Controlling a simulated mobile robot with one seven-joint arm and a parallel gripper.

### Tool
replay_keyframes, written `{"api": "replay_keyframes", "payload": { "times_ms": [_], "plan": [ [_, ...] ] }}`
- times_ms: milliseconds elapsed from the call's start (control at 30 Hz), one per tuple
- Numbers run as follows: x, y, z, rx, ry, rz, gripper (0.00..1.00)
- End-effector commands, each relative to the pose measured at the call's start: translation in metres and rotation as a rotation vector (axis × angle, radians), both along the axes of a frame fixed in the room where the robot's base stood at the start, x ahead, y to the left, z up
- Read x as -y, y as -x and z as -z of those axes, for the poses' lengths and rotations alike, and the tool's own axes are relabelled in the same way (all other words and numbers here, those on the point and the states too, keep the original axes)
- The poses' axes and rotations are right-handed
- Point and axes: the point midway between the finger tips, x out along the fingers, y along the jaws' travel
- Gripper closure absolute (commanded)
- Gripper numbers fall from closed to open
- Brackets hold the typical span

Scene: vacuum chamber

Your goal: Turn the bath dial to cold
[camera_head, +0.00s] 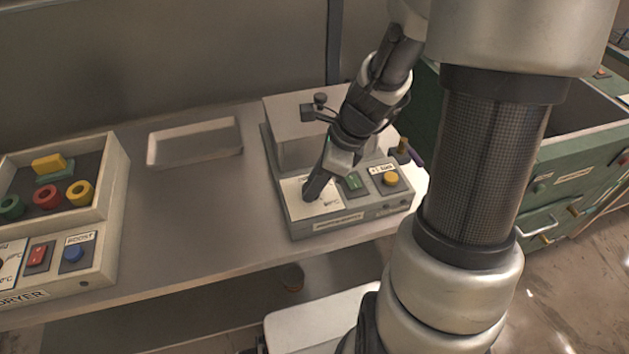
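The bath unit (352,221) is a grey box near the right end of the bench. Its sloped front has a white dial plate (294,187) at the left, a green rocker switch (353,182) in the middle and a yellow button (390,179) at the right. My gripper (317,188) points down at the dial plate, with its dark fingertips at or just above it. The fingers cover the dial, so its knob and setting are hidden. I cannot tell whether the fingers touch or hold the knob, or how far apart they are.
A dryer unit (112,205) with coloured rings, a red switch and a blue button stands at the left. A shallow tray (151,152) lies at the back of the bench (195,215). The bench between the units is clear. A green cabinet (560,190) stands at the right.

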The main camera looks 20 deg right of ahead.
Motion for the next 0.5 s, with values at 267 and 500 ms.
{"api": "replay_keyframes", "payload": {
  "times_ms": [267,500],
  "plan": [
    [0.0000,0.0000,-0.0005,-0.001,0.000,-0.013,0.91],
    [0.0003,-0.0007,-0.0017,-0.002,-0.001,-0.106,0.91]
  ]
}}
